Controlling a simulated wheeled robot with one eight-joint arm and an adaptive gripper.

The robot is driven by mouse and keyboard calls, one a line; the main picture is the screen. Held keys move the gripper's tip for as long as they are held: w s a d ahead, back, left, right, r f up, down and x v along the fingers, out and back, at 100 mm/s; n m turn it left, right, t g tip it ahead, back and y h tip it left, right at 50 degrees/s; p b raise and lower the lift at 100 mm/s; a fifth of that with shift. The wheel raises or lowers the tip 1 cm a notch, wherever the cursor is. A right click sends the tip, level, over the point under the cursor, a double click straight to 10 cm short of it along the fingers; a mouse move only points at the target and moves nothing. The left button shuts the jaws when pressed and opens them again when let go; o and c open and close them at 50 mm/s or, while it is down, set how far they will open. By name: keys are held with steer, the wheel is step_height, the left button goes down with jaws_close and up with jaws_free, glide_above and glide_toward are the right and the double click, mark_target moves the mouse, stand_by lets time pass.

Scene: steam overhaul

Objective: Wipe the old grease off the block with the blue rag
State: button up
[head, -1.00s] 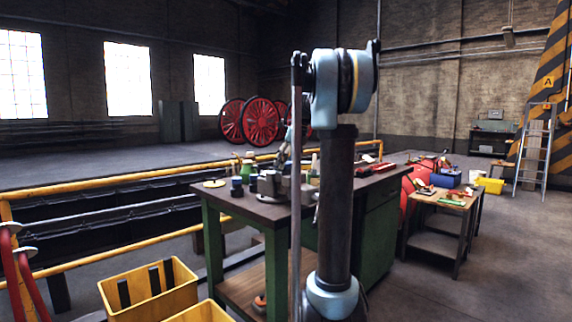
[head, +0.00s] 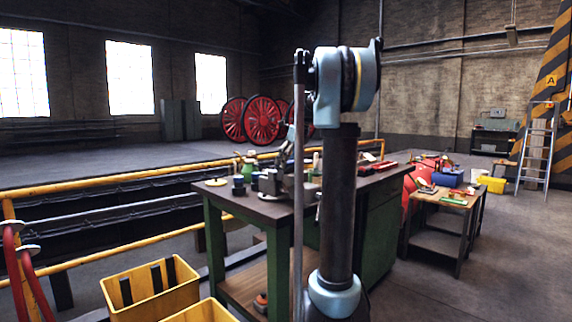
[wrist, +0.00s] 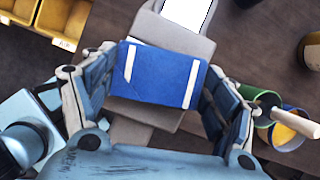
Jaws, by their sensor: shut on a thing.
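In the wrist view the blue rag (wrist: 165,77), folded flat with white stripes, is held between the two fingers of my gripper (wrist: 157,62). Beneath and around it is a grey block-like metal piece (wrist: 180,35) with a bright white patch at its far end. The rag hides the middle of this piece; I cannot tell whether it touches it. No old grease can be made out clearly. In the head view my gripper is at the near end of the workbench (head: 262,208), partly hidden behind my arm.
In the wrist view, a green cup (wrist: 264,105) with a wooden-handled tool stands to the right, a yellow bin (wrist: 62,17) at upper left. In the head view, dark blue cups (head: 238,186) stand left of the gripper. A yellow railing (head: 120,181) runs behind the bench.

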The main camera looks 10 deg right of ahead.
steer(key=shift+w+d+f, duration=0.1)
steer(key=shift+w+d, duration=0.4)
steer(key=shift+d, duration=0.25)
steer(key=shift+s+a, duration=0.45)
steer(key=shift+a, duration=0.2)
steer(key=shift+s+a, duration=0.45)
steer(key=shift+a, duration=0.2)
steer(key=shift+w+d, duration=0.45)
steer(key=shift+d, duration=0.2)
steer(key=shift+w+d, duration=0.45)
steer(key=shift+d, duration=0.2)
steer(key=shift+s+a, duration=0.1)
steer(key=shift+a, duration=0.05)
steer(key=shift+s+a, duration=0.85)
steer(key=shift+a, duration=0.3)
